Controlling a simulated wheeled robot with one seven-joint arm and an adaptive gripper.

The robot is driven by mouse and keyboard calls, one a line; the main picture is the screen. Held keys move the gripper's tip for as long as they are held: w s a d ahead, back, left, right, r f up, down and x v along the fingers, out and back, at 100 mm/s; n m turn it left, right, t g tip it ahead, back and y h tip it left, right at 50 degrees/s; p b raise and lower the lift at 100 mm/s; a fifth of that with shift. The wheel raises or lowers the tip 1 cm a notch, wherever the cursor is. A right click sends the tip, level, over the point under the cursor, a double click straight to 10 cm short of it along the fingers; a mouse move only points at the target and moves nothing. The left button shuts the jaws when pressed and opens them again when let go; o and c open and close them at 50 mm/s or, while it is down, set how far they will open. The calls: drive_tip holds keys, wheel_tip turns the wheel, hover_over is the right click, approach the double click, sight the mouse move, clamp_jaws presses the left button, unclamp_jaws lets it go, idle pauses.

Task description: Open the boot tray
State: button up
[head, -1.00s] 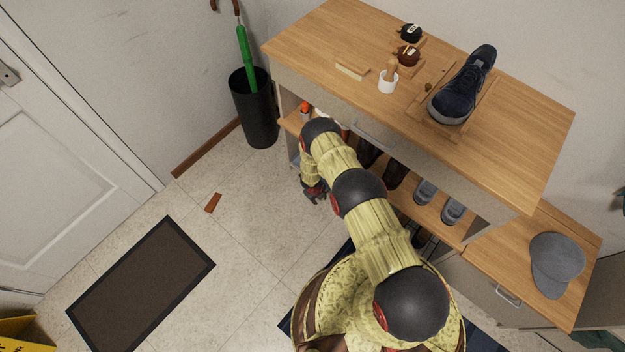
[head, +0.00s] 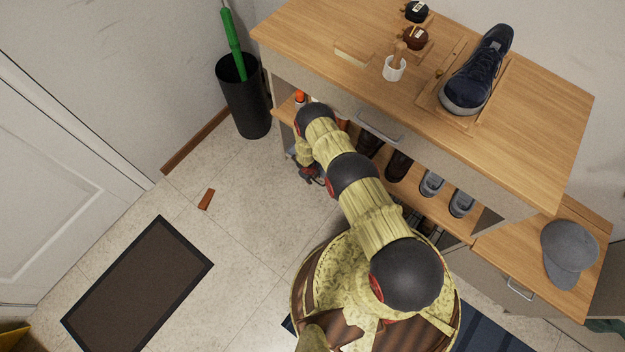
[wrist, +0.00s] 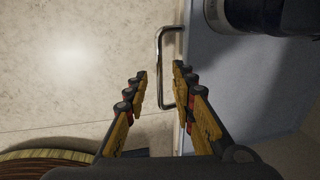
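In the wrist view a metal bar handle (wrist: 160,70) is fixed to the pale front edge of a blue-grey tray (wrist: 225,85), which looks like the boot tray. A dark rounded thing (wrist: 265,14), perhaps a boot, is at its upper right. My gripper (wrist: 160,76) is open, with the handle between its fingertips in the picture; I cannot tell whether they touch it. In the head view my gripper (head: 313,175) is low at the left end of the shoe bench (head: 530,120). The tray is mostly hidden there by the bench and my arm.
A black umbrella bin (head: 245,105) stands left of the bench. A brown block (head: 206,199) and a doormat (head: 137,285) lie on the floor. Shoes (head: 432,183) stand on the shelf, and one shoe (head: 478,75) is on top.

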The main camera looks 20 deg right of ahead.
drive_tip(key=shift+f, duration=0.35)
clamp_jaws()
drive_tip(key=shift+s, duration=0.1)
idle(0.9)
